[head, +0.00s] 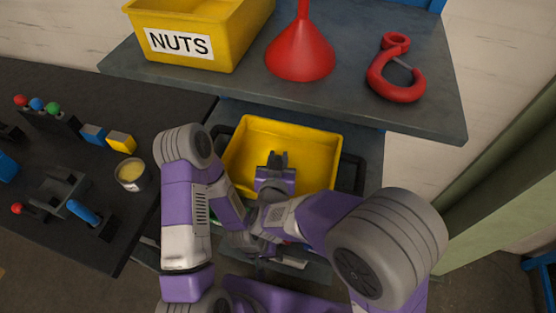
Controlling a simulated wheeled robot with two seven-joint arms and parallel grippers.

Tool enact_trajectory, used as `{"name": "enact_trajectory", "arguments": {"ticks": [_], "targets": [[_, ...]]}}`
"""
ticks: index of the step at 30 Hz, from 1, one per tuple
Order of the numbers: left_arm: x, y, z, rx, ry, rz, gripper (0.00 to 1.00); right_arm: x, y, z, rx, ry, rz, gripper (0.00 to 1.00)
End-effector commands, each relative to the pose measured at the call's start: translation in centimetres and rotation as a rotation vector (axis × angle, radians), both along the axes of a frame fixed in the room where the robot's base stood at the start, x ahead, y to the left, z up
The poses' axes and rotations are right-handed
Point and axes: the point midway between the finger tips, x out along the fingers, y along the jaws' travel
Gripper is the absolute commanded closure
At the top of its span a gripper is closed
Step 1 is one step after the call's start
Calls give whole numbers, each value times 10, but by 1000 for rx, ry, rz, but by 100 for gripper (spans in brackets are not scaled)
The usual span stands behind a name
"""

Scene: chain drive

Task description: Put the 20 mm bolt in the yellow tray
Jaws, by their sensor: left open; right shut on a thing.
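The yellow tray (322,145) is an open bin under the grey shelf, in the middle of the head view. My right gripper (278,160) is over the tray, its fingertips pointing away from me within the tray's outline. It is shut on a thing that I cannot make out. My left gripper (265,248) is open, lower in the picture and close to the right wrist, on the near side of the tray. It is largely covered by the arms. I cannot pick out the 20 mm bolt anywhere.
The grey shelf (350,108) overhangs the tray's far side, with a yellow NUTS bin (240,35), a red funnel (302,55) and a red hook (397,75) on it. A dark table (110,235) at left holds a tin (130,174) and small coloured parts. My forearms crowd together.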

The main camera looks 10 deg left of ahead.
Motion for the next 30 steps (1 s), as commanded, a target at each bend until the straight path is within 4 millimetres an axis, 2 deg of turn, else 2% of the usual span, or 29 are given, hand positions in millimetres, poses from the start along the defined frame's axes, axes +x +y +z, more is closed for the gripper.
{"name": "enact_trajectory", "arguments": {"ticks": [6, 7, 12, 23, 26, 30], "targets": [[0, 0, -3, 0, 0, 0, 57, 0, 0, -4, 1, -2, 0, 100], [0, 0, -3, 0, 0, 0, 57, 0, 0, -4, 0, 0, 0, 73], [0, 0, -2, 0, 0, 0, 57, 0, 0, -3, 0, 0, 0, 50], [0, 0, 2, 0, 0, 0, 57, 0, 0, 3, 1, 0, 1, 50], [0, 0, 4, 0, 0, 0, 57, -14, -1, 6, 1, 1, 3, 50], [0, 0, 11, 0, 0, 0, 57, -42, -5, 16, 0, 1, 5, 50]]}}
